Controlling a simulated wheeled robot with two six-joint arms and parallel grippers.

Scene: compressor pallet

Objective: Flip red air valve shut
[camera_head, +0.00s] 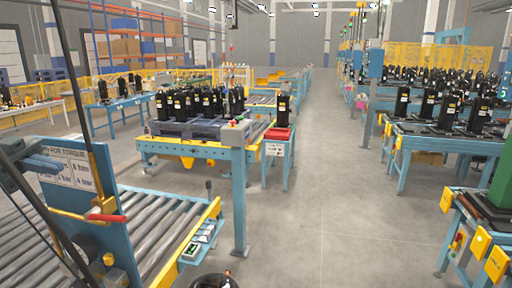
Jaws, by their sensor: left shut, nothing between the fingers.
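The red air valve handle (106,217) sits on a yellow pipe fitting at the lower left, on the blue post of the near roller conveyor. The handle lies roughly level and points right. My left gripper (58,162) is at the left edge, above and left of the valve, in front of a white torque sign. It is shut and empty, and apart from the red handle. My right gripper is not in view.
The blue frame (104,172) of the near conveyor stands beside the valve, with grey rollers (150,225) below. A second conveyor carries black compressors (190,104). A red bin (278,134) stands beside it. Grey floor (335,220) is clear in the middle.

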